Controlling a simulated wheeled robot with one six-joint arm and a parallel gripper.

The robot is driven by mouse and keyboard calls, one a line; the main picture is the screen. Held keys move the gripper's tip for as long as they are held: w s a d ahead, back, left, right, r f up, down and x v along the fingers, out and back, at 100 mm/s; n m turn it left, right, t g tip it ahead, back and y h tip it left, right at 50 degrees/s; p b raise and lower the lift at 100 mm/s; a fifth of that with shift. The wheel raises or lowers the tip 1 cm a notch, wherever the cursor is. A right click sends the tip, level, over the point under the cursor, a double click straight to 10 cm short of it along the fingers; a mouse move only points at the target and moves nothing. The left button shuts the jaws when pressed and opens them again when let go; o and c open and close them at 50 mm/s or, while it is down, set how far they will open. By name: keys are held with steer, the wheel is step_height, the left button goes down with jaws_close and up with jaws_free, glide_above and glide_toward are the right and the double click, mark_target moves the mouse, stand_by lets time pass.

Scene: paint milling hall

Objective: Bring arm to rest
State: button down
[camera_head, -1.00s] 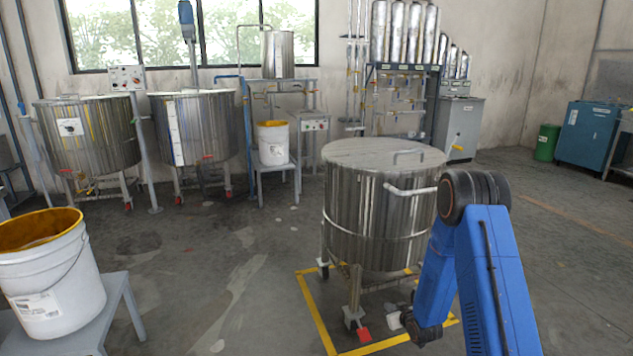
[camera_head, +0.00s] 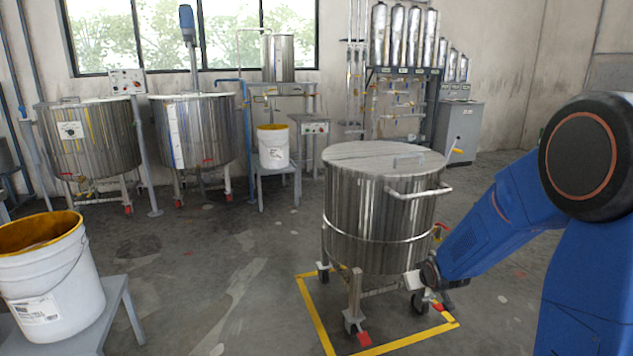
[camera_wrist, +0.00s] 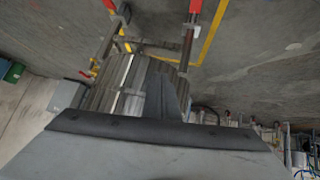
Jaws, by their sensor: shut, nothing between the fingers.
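My gripper (camera_head: 414,283) is at the end of my blue arm in the head view, low in front of the lower right side of a steel wheeled vat. It is shut and holds nothing. Its fingertips are small and hard to make out there. In the wrist view its grey body fills the bottom, and a narrow finger shape (camera_wrist: 168,98) points up in front of the vat. My arm is bent, with its large dark joint at the right of the head view. I cannot tell whether the gripper touches the vat.
The lidded steel vat (camera_head: 378,225) stands on casters inside a yellow floor marking (camera_head: 318,315). A white bucket (camera_head: 50,285) sits on a grey stand at the left. Two large vats (camera_head: 90,140) and another bucket (camera_head: 272,147) stand behind. The middle floor is clear.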

steer(key=s+r+m+g, duration=0.1)
steer(key=s+r, duration=0.5)
steer(key=s, duration=0.3)
steer(key=s+r+g, duration=0.1)
steer(key=s+r, duration=0.5)
steer(key=s, duration=0.4)
steer(key=s+a+r+g, duration=0.1)
steer(key=s, duration=1)
steer(key=s+a+r+m+g, duration=0.1)
steer(key=s+r, duration=0.1)
steer(key=s, duration=0.9)
steer(key=shift+s+r, duration=0.15)
steer(key=shift+s, duration=0.1)
